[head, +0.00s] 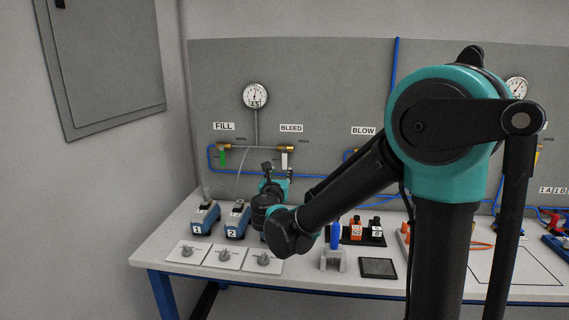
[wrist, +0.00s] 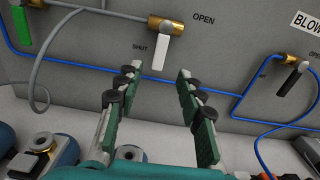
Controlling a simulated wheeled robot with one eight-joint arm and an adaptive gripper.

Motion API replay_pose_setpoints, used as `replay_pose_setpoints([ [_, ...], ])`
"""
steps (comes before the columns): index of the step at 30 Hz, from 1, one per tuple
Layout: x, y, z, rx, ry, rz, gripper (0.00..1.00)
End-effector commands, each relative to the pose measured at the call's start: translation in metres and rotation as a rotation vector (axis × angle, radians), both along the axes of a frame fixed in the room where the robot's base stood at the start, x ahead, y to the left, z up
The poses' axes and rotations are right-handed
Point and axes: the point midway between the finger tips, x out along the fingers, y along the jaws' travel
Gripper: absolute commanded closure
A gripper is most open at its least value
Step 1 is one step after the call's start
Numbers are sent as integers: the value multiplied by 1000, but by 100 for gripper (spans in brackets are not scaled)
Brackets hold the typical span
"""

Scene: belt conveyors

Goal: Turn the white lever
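The white lever (wrist: 160,52) hangs straight down from a brass valve (wrist: 166,24) on the grey panel, by the word SHUT; OPEN is printed to the valve's right. In the head view the white lever (head: 285,161) shows small under the BLEED label (head: 291,128), partly hidden by my arm. My gripper (wrist: 159,78) is open and empty. Its two fingers point at the panel, and the lever shows between and beyond the fingertips, apart from both. In the head view my gripper (head: 274,172) is small in front of the panel below the lever.
A green lever (wrist: 22,28) hangs left of the white one under FILL, and a black lever (wrist: 293,77) hangs to the right under BLOW. Blue tubing (wrist: 100,84) runs along the panel. Blue devices (head: 237,220) and white plates with knobs (head: 223,257) stand on the bench below.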

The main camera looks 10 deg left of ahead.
Motion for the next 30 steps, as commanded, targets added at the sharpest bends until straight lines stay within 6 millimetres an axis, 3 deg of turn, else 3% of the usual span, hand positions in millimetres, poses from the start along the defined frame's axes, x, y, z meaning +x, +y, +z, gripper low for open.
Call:
replay_pose_setpoints([
  [9,64,-3,0,1,0,-2,62],
  [15,93,-3,0,1,0,-1,62],
  [21,106,-4,0,1,0,0,62],
  [30,107,-4,0,1,0,0,63],
])
